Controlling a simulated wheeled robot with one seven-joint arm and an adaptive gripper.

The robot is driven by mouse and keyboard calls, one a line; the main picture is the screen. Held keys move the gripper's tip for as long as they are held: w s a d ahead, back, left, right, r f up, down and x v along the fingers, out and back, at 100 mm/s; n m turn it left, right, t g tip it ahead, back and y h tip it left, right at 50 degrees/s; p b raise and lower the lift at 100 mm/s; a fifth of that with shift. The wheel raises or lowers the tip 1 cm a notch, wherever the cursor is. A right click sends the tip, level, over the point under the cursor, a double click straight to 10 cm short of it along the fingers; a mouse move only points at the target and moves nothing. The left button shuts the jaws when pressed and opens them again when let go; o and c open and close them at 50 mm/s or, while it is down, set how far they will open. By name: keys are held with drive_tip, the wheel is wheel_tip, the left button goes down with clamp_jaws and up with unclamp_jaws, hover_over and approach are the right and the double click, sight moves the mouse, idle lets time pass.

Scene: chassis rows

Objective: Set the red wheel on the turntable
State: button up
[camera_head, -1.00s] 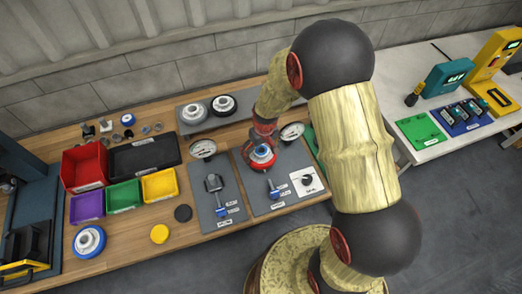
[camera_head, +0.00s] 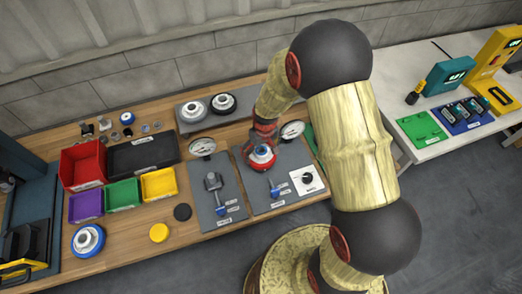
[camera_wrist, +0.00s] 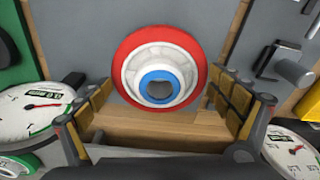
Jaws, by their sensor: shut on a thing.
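The red wheel (camera_head: 262,158), with a red rim, white hub and blue centre ring, is over the right grey panel (camera_head: 282,206) on the wooden bench. It shows large in the wrist view (camera_wrist: 160,70). My gripper (camera_head: 263,141) is at the wheel from above, partly covering its far side. In the wrist view my gripper's fingers (camera_wrist: 165,108) stand on either side of the wheel's near edge and are shut on it. I cannot tell whether the wheel touches what is under it. No turntable is clearly identifiable; anything directly beneath the wheel is hidden.
Dial gauges (camera_head: 203,147) (camera_head: 292,130) flank the wheel. A left grey panel (camera_head: 227,187) holds a blue-handled clamp. Coloured bins (camera_head: 158,184), a blue-rimmed wheel (camera_head: 88,241) and discs (camera_head: 159,233) lie left.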

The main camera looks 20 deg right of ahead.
drive_tip(key=shift+f+b, duration=0.65)
drive_tip(key=shift+f, duration=0.35)
drive_tip(key=o, duration=1.8)
wheel_tip(320, 180, up, 12)
drive_tip(key=s, duration=0.1)
drive_tip(key=shift+s, duration=0.2)
drive_tip(key=shift+d, duration=0.1)
